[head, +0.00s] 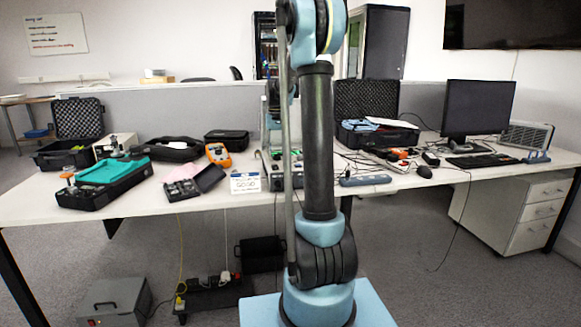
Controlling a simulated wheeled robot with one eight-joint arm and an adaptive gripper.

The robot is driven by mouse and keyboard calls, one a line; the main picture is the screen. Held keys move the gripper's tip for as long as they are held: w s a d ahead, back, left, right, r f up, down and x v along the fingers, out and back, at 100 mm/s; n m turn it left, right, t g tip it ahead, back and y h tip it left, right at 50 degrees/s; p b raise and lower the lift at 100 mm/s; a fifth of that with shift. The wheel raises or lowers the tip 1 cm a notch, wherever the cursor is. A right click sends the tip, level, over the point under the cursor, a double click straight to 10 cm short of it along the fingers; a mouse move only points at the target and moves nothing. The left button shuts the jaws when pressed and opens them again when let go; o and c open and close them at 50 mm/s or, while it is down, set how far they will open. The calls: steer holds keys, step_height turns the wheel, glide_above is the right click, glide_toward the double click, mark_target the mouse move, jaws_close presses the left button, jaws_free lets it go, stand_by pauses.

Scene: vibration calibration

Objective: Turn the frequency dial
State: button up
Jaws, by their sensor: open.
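I cannot make out the frequency dial in the head view. A low instrument box with a dark front (277,183) stands at the table's front edge, mostly hidden behind my arm. A small white and blue display or card (245,183) stands just left of it. My arm rises through the middle of the view and leaves it at the top. Part of my arm also shows behind the upright link, above the table. My gripper cannot be made out.
The long white table (395,184) holds an orange handheld meter (218,154), a black case with teal lining (105,182), an open grey box (194,184), an open foam case (367,99), a power strip (365,180) and a monitor (478,107). Drawers (515,212) stand underneath at right.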

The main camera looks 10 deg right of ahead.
mark_target(277, 157)
step_height(277, 157, up, 16)
steer(key=s+f, duration=0.4)
steer(key=s, duration=0.6)
steer(key=s+f+t, duration=0.1)
steer(key=s+f, duration=0.3)
steer(key=s, duration=0.5)
steer(key=s+f, duration=0.3)
steer(key=s, duration=0.7)
steer(key=shift+s+f, duration=0.3)
steer(key=shift+f, duration=0.1)
steer(key=s+f+t, duration=0.1)
steer(key=s+f, duration=1.3)
steer(key=f, duration=0.1)
steer(key=shift+f, duration=0.2)
